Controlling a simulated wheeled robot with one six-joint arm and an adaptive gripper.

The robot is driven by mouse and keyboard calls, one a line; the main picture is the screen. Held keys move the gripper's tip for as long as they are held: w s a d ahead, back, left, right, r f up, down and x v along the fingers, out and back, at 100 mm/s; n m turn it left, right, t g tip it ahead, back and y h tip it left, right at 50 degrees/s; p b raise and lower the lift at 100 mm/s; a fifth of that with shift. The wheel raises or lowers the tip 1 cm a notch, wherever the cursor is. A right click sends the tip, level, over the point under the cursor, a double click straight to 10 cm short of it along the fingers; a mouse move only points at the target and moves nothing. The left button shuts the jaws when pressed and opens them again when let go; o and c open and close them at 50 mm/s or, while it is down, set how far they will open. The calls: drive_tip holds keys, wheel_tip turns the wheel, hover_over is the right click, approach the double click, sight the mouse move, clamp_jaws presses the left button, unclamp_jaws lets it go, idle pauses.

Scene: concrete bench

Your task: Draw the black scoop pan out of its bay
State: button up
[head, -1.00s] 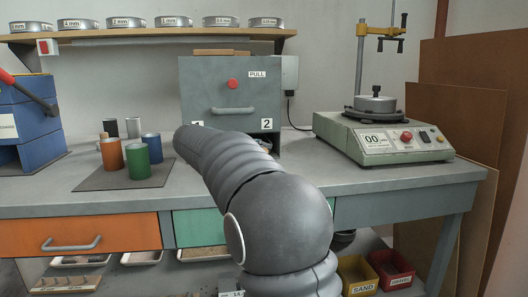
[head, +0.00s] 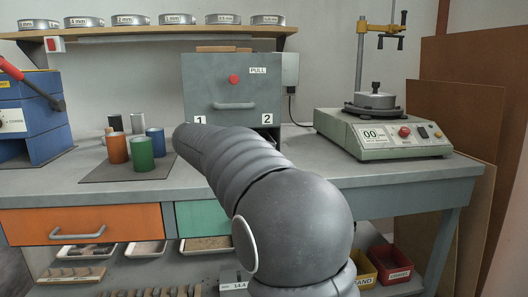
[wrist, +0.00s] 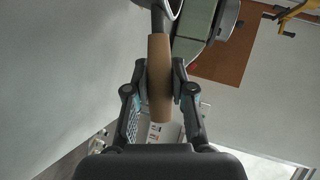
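My gripper (wrist: 160,86) is shut on a tan, tapered handle (wrist: 160,100) in the wrist view, with a finger on each side of it. A dark neck runs from the handle toward the top edge. A dark piece with a pale rim (wrist: 174,9) shows there, cut off by the frame; I cannot tell whether it is the black scoop pan. In the head view, my arm hides my gripper. The grey cabinet (head: 210,90) has a PULL label and bay numbers 1 and 2. The bay under number 2 (head: 268,131) is dark and mostly behind my arm.
A green-grey shaker (head: 385,140) stands at the right of the bench (head: 400,175). Several coloured cylinders (head: 139,153) stand on a dark mat at left, beside a blue press (head: 35,115). An orange drawer (head: 120,222) is below. Bench top between mat and cabinet is clear.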

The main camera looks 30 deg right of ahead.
drive_tip(key=o, duration=0.5)
drive_tip(key=shift+c, duration=0.2)
drive_tip(key=v, duration=1.2)
